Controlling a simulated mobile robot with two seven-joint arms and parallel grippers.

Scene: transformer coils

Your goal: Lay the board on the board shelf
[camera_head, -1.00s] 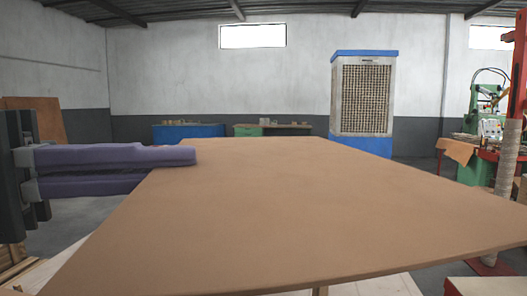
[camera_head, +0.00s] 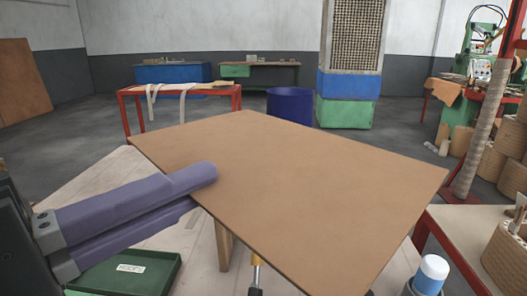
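The board (camera_head: 300,195) is a flat, thin brown sheet in the middle of the head view, above a pale wooden tabletop (camera_head: 95,205). My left gripper (camera_head: 200,190) reaches in from the lower left with purple fingers. One finger lies over the board's left edge and the other is below it, so it is shut on the board. The board hides much of what is under it, and I cannot tell whether it rests on anything. I cannot make out the board shelf for certain. My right gripper is not in view.
A wooden post (camera_head: 223,246) and an orange-and-black tool (camera_head: 256,274) show under the board's near edge. A red-framed table (camera_head: 180,92) and blue bin (camera_head: 290,105) stand behind.

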